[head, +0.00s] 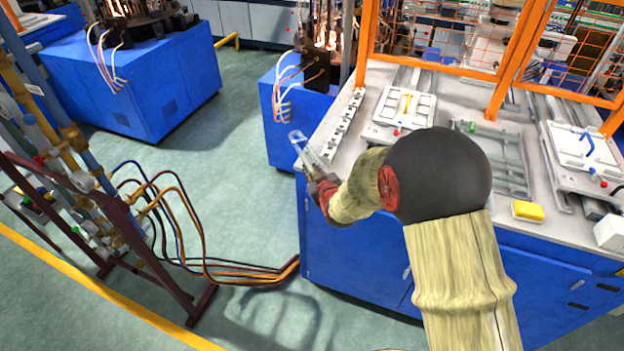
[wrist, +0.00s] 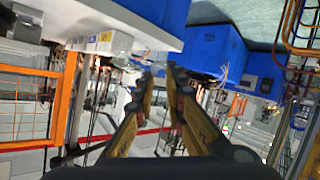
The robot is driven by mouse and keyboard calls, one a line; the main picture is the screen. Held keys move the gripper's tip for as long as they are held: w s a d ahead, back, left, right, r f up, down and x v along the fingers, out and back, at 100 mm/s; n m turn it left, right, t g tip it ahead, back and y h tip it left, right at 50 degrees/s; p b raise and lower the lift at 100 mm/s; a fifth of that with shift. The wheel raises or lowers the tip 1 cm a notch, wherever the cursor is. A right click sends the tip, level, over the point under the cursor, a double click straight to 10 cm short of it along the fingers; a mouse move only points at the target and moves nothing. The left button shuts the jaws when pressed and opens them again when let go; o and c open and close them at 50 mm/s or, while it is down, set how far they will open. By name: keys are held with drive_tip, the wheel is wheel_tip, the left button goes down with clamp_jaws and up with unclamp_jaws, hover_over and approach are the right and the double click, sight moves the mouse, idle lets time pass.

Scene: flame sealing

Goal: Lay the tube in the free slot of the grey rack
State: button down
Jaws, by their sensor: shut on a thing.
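My gripper (head: 326,190) is out past the left edge of the workbench, raised above the floor. It is shut on a clear glass tube (head: 307,150), which sticks out from the jaws up and to the left, tilted. In the wrist view my gripper's two fingers (wrist: 161,75) are close together, and the tube is hard to make out against the background. A grey rack-like frame (head: 508,160) lies on the bench to the right, well apart from the gripper. My arm hides part of it, and I cannot tell which slot is free.
The workbench (head: 400,150) has a pale strip with holes (head: 345,125) along its left edge, a white tray (head: 405,106), another white fixture (head: 585,150) and a yellow block (head: 528,211). Orange mesh guards (head: 440,40) stand behind. Open floor (head: 235,180) lies left.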

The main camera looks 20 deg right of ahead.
drive_tip(key=shift+w+f, duration=0.2)
drive_tip(key=shift+f, duration=0.15)
drive_tip(key=shift+f+b, duration=0.4)
drive_tip(key=shift+f, duration=1)
drive_tip(key=shift+f, duration=0.2)
drive_tip(key=c, duration=1.8)
unclamp_jaws()
drive_tip(key=shift+c, duration=0.2)
